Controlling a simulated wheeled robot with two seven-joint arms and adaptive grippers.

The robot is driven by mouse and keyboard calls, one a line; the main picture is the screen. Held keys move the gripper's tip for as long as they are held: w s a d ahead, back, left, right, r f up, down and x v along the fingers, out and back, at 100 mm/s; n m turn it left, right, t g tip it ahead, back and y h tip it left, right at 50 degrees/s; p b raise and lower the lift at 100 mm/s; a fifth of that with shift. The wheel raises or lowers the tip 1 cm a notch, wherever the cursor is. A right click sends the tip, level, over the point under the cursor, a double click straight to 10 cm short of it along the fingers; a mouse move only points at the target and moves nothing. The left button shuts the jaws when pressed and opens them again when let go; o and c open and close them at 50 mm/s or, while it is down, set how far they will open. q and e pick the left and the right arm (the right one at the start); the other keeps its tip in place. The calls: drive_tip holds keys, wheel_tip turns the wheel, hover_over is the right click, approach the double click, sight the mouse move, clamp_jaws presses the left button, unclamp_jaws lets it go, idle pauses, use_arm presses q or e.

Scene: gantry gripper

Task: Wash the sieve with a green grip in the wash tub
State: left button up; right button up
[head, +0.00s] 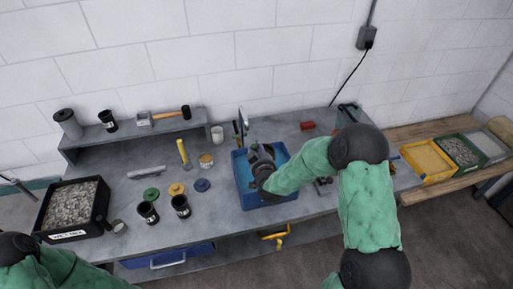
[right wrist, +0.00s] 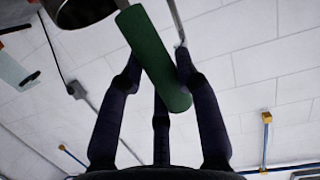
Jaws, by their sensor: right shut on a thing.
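The wash tub (head: 247,200) is a blue open box with light blue water in it, on the grey bench in the head view. My right gripper (head: 258,152) is over the tub. In the right wrist view, the fingers of my right gripper (right wrist: 157,72) are closed around the green grip (right wrist: 152,58) of the sieve. A dark metal round part (right wrist: 82,10) shows beyond the grip, cut off by the top edge. In the head view, a thin upright grey thing (head: 241,120) stands behind the tub; I cannot tell whether it is the sieve. My left gripper is out of view.
A black box of gravel (head: 75,205) stands at the left. Black cups (head: 148,212), coloured lids (head: 176,189) and a yellow-handled tool (head: 183,152) lie left of the tub. A red block (head: 307,126) lies behind right. Yellow, green and grey trays (head: 428,160) stand far right.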

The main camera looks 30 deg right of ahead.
drive_tip(key=shift+f+b, duration=0.65)
drive_tip(key=shift+f, duration=0.9)
wheel_tip(320, 180, down, 10)
drive_tip(key=b, duration=0.9)
drive_tip(key=shift+r+b, duration=0.25)
drive_tip(key=shift+b, duration=0.1)
drive_tip(key=shift+r, duration=0.45)
drive_tip(key=shift+f, duration=0.15)
drive_tip(key=shift+f+b, duration=0.3)
drive_tip(key=shift+b, duration=0.2)
drive_tip(key=shift+r, duration=0.1)
